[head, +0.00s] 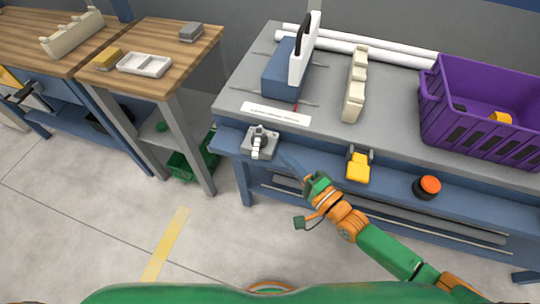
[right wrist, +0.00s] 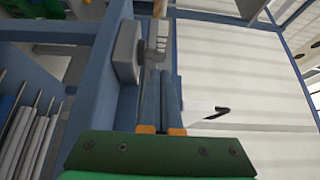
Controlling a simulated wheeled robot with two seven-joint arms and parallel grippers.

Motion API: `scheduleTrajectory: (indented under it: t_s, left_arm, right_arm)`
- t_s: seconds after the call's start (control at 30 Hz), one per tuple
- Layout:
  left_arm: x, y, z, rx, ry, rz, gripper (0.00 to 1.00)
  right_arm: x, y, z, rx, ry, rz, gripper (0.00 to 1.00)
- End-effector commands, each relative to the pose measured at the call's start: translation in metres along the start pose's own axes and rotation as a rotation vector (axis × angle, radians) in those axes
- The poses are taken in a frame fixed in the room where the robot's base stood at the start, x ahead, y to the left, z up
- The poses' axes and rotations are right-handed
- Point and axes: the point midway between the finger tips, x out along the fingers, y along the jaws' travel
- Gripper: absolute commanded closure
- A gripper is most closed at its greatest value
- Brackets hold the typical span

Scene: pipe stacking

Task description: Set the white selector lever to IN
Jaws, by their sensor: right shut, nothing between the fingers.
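The selector is a grey box (head: 261,149) on the blue front ledge of the workbench, near its left end. Its white lever (head: 258,141) is small, and I cannot read IN or any other mark beside it. In the right wrist view the grey box (right wrist: 127,52) is just left of and beyond my fingertips, with the pale lever part (right wrist: 158,36) at its right. My right gripper (head: 285,156) is shut and empty, to the right of the selector in the head view. Contact with the lever is not clear. My left gripper is not in view.
A yellow device (head: 358,167) and an orange-red button (head: 430,184) sit farther right on the ledge. A white label strip (head: 276,114) lies behind the selector. A blue-and-white machine (head: 284,70), a cream block (head: 355,88) and a purple crate (head: 480,127) stand on the bench.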

Motion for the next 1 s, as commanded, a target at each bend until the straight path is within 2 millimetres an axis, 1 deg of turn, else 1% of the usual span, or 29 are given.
scheduleTrajectory:
  t_s: [0.03, 0.1, 0.2, 0.3, 0.73, 1.0]
  left_arm:
    - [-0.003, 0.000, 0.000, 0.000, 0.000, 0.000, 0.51]
    - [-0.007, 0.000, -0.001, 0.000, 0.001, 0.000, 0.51]
    - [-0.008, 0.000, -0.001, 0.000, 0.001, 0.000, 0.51]
    - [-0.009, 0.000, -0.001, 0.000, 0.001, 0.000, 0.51]
    - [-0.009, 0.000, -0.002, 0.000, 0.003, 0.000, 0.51]
    - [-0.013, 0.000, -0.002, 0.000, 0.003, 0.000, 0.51]
  right_arm:
    - [0.008, -0.002, 0.004, 0.003, 0.000, -0.002, 1.00]
    - [0.016, -0.003, 0.013, 0.004, 0.000, 0.000, 1.00]
    - [0.024, -0.001, 0.022, 0.003, 0.001, 0.000, 1.00]
    - [0.029, 0.000, 0.027, 0.001, 0.001, 0.001, 1.00]
    - [0.030, 0.000, 0.029, 0.001, 0.005, 0.002, 1.00]
    - [0.031, 0.000, 0.032, 0.002, 0.057, 0.003, 1.00]
